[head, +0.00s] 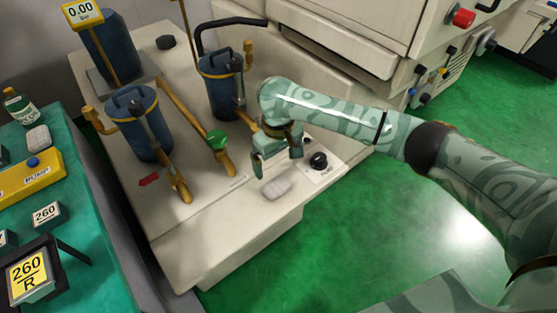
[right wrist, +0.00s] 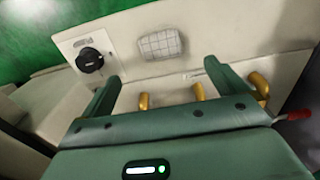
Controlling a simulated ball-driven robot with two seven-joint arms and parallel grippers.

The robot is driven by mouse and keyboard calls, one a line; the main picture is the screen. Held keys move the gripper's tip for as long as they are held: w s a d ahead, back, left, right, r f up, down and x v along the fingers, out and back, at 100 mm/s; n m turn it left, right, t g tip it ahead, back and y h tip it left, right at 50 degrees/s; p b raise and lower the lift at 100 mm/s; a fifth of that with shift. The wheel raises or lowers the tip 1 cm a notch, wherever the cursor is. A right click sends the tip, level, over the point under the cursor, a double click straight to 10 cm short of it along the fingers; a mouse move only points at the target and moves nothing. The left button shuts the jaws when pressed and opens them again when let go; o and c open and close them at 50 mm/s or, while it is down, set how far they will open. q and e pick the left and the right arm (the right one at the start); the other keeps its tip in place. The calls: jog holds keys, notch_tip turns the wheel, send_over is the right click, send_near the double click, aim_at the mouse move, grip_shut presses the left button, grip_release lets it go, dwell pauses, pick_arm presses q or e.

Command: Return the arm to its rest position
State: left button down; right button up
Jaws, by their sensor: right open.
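My right arm comes in from the right in the head view and reaches over the beige machine top (head: 215,210). My right gripper (head: 277,165) is open with nothing between its fingers. It is above the front part of the machine top, beside a small pale pad (head: 277,187) and a black knob (head: 318,160). In the right wrist view the open fingers (right wrist: 162,75) point toward the pad (right wrist: 161,43), with the knob (right wrist: 89,60) to the left. I cannot tell whether the fingertips touch the surface. My left gripper is not in view.
A large beige cabinet (head: 340,40) is behind the arm. A green-topped table (head: 95,235) with small items is at left. Green floor (head: 270,265) shows in front.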

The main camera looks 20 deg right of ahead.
dwell(0.3)
